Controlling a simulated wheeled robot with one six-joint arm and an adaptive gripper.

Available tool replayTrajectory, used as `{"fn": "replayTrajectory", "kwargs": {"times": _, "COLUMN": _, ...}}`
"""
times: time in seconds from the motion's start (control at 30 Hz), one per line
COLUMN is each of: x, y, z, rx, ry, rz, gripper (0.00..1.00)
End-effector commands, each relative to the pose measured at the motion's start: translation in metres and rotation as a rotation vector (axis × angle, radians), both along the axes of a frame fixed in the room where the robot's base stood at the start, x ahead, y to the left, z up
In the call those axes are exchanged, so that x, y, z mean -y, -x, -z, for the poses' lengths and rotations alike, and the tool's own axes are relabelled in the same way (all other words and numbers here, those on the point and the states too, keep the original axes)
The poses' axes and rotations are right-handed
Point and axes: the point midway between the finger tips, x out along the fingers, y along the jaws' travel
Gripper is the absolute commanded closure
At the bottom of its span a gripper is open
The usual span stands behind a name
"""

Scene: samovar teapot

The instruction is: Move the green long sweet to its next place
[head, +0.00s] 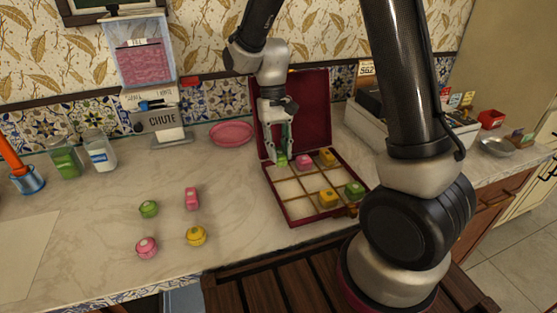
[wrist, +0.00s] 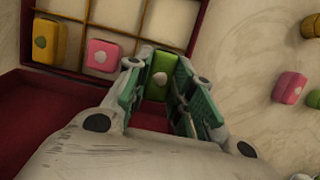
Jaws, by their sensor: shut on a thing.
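The green long sweet (wrist: 160,72) is between the fingers of my gripper (wrist: 167,95) in the wrist view, with a pale mark on top. In the head view my gripper (head: 282,152) points down at the back left compartment of the red box, shut on the green sweet (head: 282,161), which is partly hidden by the fingers. The sweet is at that corner compartment, beside the pink sweet (head: 304,161); I cannot tell whether it rests on the floor. The open red box (head: 294,218) has wooden dividers.
A yellow sweet (head: 327,157) is at the back right of the box; yellow (head: 328,198) and green (head: 354,190) sweets are in front. Loose on the counter are green (head: 149,209), pink (head: 192,199), pink (head: 147,247) and yellow (head: 196,236) sweets. The raised lid (head: 312,110) stands behind my gripper.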

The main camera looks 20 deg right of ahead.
Motion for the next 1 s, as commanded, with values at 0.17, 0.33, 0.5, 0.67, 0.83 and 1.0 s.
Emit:
{"fn": "replayTrajectory", "kwargs": {"times": 0.17, "x": 0.000, "y": 0.001, "z": 0.023, "rx": -0.003, "ry": 0.001, "rz": 0.000, "gripper": 0.96}}
{"fn": "replayTrajectory", "kwargs": {"times": 0.33, "x": 0.000, "y": 0.000, "z": 0.036, "rx": 0.001, "ry": 0.000, "rz": 0.000, "gripper": 0.96}}
{"fn": "replayTrajectory", "kwargs": {"times": 0.5, "x": 0.000, "y": 0.000, "z": 0.036, "rx": 0.001, "ry": 0.000, "rz": 0.000, "gripper": 0.96}}
{"fn": "replayTrajectory", "kwargs": {"times": 0.67, "x": 0.000, "y": 0.000, "z": 0.039, "rx": 0.000, "ry": 0.000, "rz": 0.000, "gripper": 0.69}}
{"fn": "replayTrajectory", "kwargs": {"times": 0.83, "x": 0.000, "y": 0.000, "z": 0.038, "rx": 0.000, "ry": 0.000, "rz": 0.000, "gripper": 0.68}}
{"fn": "replayTrajectory", "kwargs": {"times": 1.0, "x": 0.000, "y": 0.000, "z": 0.037, "rx": 0.001, "ry": -0.001, "rz": 0.000, "gripper": 0.68}}
